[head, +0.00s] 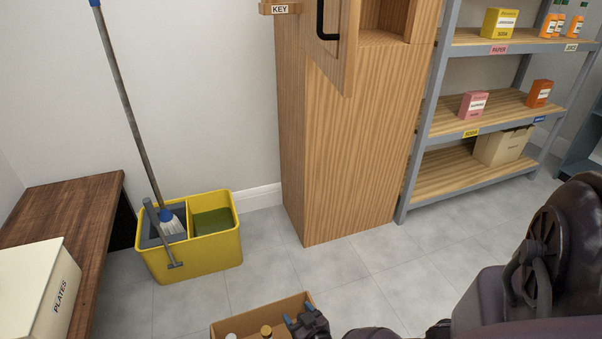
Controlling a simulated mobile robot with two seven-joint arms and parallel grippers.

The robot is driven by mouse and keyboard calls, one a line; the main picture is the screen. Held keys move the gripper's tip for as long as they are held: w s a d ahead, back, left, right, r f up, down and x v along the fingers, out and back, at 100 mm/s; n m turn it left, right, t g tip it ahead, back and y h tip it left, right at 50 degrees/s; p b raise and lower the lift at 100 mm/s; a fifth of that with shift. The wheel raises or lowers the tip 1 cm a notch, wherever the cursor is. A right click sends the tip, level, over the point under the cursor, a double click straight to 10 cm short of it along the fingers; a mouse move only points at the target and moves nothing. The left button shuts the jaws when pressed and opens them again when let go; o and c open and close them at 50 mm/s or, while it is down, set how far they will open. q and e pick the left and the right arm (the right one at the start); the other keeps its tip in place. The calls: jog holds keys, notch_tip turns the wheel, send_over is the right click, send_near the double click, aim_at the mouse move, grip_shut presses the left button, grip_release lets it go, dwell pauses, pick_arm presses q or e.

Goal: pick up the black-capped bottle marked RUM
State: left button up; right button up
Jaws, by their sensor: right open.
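No bottle with a black cap or a RUM label can be made out in the head view. A cardboard box (290,304) stands on the floor at the bottom edge, cut off by the frame. Two bottle tops show in it: a pale one (231,336) and a gold-brown one (266,331). Their labels are out of sight. My right gripper (299,314) is open at the box's right side, its blue-tipped fingers over or beside the rim. Anything below it is hidden. My left gripper is out of view.
A yellow mop bucket (200,262) stands at the left, beside a wooden bench (88,200) holding a PLATES box (30,290). A wooden cabinet (350,160) with an open door and a grey shelf rack (480,115) stand behind. The tiled floor between is clear.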

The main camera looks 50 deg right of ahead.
jog(key=shift+c, duration=0.3)
grip_shut()
jog(key=shift+r, duration=0.1)
